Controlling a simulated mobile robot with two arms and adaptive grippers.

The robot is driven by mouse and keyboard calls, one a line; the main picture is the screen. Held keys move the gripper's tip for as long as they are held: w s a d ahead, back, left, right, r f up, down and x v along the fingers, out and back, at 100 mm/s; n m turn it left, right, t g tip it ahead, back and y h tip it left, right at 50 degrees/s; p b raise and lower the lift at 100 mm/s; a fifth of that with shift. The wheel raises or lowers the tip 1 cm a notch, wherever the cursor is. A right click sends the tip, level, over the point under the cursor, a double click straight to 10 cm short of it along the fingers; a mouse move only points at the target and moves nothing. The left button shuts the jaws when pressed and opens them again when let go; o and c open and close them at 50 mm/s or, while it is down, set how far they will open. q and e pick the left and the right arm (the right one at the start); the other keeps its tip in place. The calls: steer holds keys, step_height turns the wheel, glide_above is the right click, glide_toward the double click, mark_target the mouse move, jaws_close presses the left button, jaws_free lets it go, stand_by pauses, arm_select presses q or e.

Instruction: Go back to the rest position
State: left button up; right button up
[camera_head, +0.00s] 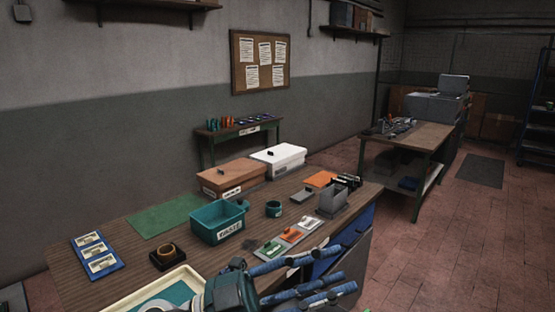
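My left gripper (340,270) is at the bottom centre, over the front edge of the wooden workbench (115,275). Its dark, blue-banded fingers point right and stand apart with nothing visible between them. Its wrist covers part of the cream tray (128,303) at the bench's front. My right gripper is not in the picture.
The bench holds a teal waste bin (212,225), a brown box (228,178), a white box (279,160), a green mat (166,215), a blue card holder (97,257), a green cup (273,209) and a grey press-like block (332,200). Open floor (455,245) lies right.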

arm_select(q)
steer(key=w+a+n+t+y, duration=1)
steer(key=a+n+t, duration=0.4)
steer(key=n+t, duration=0.35)
steer(key=s+a+f+n+g+y, duration=0.2)
steer(key=a+f+n+g+y, duration=0.25)
steer(key=f, duration=0.65)
steer(key=s+a+f+n+g+y, duration=0.2)
steer(key=a+f+n+y, duration=0.2)
steer(key=a+f+y, duration=0.5)
steer(key=s+a+f+g+h, duration=0.1)
steer(key=s+f+g+h, duration=0.1)
steer(key=s+f+g, duration=0.65)
steer(key=s+f+g+h, duration=0.1)
steer(key=s+f+g, duration=0.2)
steer(key=s+f, duration=1.25)
steer(key=f, duration=1)
steer(key=s+f, duration=0.2)
steer(key=f, duration=1)
steer(key=s+a+f+g, duration=0.2)
steer(key=s+a+f, duration=0.1)
steer(key=s+f, duration=1.3)
steer(key=shift+s+f, duration=0.4)
steer(key=shift+s, duration=0.35)
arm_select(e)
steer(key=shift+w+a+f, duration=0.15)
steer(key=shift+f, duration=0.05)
